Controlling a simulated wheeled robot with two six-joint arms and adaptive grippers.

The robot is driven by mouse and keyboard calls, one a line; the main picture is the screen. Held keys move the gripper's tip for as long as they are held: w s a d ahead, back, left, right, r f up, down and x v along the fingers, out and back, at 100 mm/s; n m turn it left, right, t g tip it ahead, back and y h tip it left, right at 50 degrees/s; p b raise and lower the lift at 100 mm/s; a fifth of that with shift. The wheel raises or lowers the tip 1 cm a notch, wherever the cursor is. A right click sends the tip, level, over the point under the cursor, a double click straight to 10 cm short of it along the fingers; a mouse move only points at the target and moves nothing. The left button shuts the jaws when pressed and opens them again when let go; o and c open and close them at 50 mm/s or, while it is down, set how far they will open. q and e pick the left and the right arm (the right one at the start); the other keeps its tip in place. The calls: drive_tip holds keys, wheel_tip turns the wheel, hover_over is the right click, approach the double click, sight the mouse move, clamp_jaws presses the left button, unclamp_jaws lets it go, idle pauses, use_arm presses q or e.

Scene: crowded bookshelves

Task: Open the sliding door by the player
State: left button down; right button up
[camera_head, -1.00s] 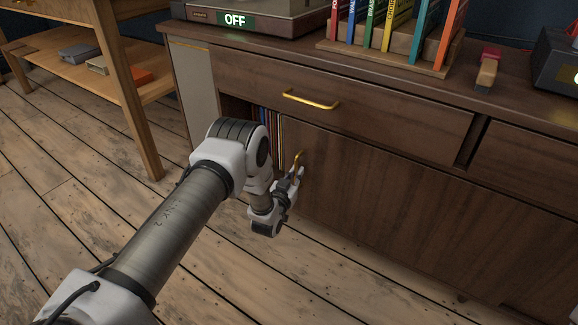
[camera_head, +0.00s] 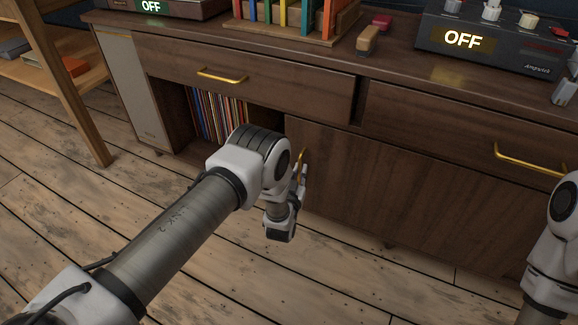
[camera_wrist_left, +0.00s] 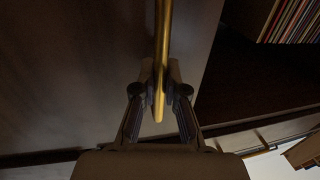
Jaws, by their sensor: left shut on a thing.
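The sliding door (camera_head: 395,190) is a dark wood panel in the lower part of the cabinet, under the drawers. Its brass handle (camera_head: 302,157) stands upright near the door's left edge. My left gripper (camera_head: 301,176) is at this handle. In the left wrist view the gripper (camera_wrist_left: 160,85) is shut on the brass handle (camera_wrist_left: 163,35), with a finger on each side of it. To the left of the door an open compartment shows, with a row of records (camera_head: 217,115) in it. The player (camera_head: 165,8) with a lit OFF sign is on the cabinet top, cut by the frame's upper edge.
Two drawers with brass handles (camera_head: 222,75) (camera_head: 530,160) are above the door. A dark device (camera_head: 490,40) with knobs and an OFF sign stands on top at the right. Part of my right arm (camera_head: 555,250) shows at the right edge. Wood floor lies in front.

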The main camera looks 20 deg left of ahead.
use_arm(q)
drive_tip(key=shift+d, duration=0.3)
drive_tip(key=c, duration=1.2)
unclamp_jaws()
drive_tip(key=shift+s, duration=0.1)
drive_tip(key=s+d, duration=0.1)
drive_tip(key=s, duration=1)
drive_tip(key=shift+s+d, duration=0.15)
drive_tip(key=shift+s, duration=0.25)
